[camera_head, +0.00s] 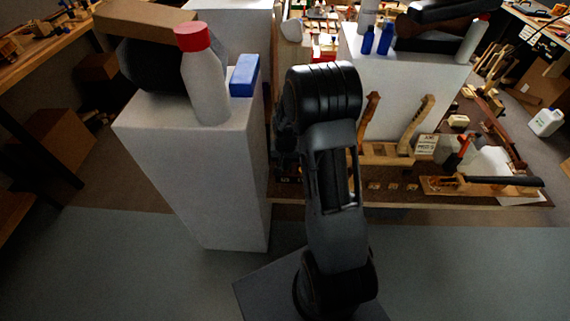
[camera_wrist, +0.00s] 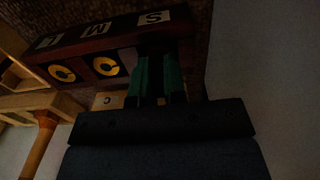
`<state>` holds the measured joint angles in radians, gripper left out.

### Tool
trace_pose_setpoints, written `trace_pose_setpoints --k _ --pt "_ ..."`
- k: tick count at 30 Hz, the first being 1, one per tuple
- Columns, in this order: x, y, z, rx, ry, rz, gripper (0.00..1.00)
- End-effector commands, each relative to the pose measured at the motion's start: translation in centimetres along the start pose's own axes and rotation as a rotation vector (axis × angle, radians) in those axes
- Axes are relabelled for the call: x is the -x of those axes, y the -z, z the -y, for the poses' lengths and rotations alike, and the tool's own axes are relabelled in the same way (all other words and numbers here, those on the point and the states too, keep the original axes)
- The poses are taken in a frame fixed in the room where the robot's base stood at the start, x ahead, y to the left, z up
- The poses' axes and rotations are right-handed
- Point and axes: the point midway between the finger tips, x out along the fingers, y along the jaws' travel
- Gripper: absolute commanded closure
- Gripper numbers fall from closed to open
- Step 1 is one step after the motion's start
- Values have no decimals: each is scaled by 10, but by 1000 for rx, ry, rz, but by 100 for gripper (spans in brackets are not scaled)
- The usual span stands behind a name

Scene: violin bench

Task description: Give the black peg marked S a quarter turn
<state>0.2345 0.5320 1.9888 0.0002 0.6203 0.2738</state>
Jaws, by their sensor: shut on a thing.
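In the wrist view a dark reddish block carries pale letter plates, with the S plate (camera_wrist: 154,18) at its right end, beside the M plate (camera_wrist: 96,30). Two round yellow marks (camera_wrist: 106,66) show on its face, below the other letters. My gripper (camera_wrist: 158,64) has its green-sided fingers up against the face below the S. It is shut on the black peg there, which the fingers and shadow mostly hide; its angle cannot be told. In the head view my arm covers the gripper and the block.
A white pedestal (camera_head: 190,180) with a red-capped bottle (camera_head: 206,85) and a blue box (camera_head: 244,75) stands left of my arm. A wooden rack (camera_head: 387,153) and a hammer (camera_head: 458,152) are on the bench to the right.

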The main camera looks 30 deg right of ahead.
Motion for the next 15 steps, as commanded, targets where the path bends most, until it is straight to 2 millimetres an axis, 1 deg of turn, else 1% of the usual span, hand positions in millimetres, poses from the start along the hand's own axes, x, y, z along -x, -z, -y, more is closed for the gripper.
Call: trace_pose_setpoints --k 4,12,15 --pt "0 0 0 -86 0 -1 100" --pt "0 0 0 -97 0 -1 100" --pt "0 0 0 -149 0 -1 100"
